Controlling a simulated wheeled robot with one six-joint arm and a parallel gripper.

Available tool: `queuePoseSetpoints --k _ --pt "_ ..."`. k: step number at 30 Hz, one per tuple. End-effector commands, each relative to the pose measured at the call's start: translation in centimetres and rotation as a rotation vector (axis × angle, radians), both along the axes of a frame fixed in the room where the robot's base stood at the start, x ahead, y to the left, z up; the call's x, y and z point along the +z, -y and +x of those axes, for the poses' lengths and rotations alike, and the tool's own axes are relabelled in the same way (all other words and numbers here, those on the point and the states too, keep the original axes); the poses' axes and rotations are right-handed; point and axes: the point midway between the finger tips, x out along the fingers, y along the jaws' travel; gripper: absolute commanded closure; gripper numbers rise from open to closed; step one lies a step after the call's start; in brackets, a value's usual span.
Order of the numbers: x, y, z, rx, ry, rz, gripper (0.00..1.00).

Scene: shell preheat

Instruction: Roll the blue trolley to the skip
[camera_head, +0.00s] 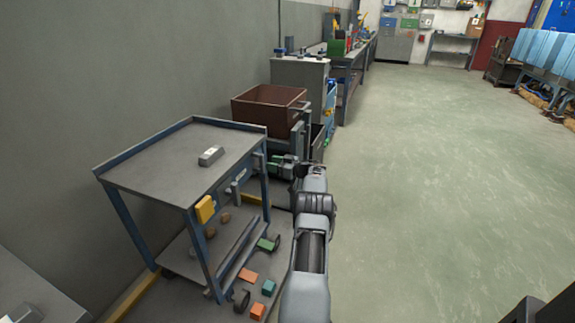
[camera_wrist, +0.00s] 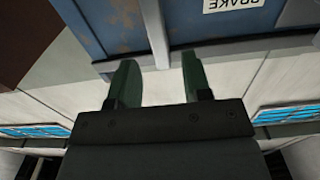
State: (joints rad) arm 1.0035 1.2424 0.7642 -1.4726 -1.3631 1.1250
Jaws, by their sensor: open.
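The blue trolley (camera_head: 150,165) stands at the left by the wall, with a grey top, blue legs and a yellow box on its near corner leg. My gripper (camera_head: 281,165) is open at the trolley's right side, its green fingers pointing left. In the wrist view my gripper (camera_wrist: 159,70) has its fingers on either side of a grey upright bar (camera_wrist: 155,32), in front of a worn blue panel (camera_wrist: 105,25) with a label that seems to read BRAKE. Contact with the bar cannot be told. I cannot identify the skip with certainty.
A brown open bin (camera_head: 265,105) stands just behind the trolley, before a grey cabinet (camera_head: 300,75) and workbenches along the wall. Small blocks, one orange (camera_head: 248,275), lie low by the trolley. Open floor (camera_head: 430,170) spreads to the right.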

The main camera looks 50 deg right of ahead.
Motion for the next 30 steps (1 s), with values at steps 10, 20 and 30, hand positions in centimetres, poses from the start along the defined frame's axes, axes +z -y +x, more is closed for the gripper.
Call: queuePoseSetpoints --k 10,20,30 --pt "0.1 1.8 -5.0 -0.001 0.000 0.000 0.55" --pt "0.0 2.1 -6.2 0.001 0.000 0.000 0.55" --pt "0.9 1.8 -5.1 -0.019 0.007 -0.011 0.55"
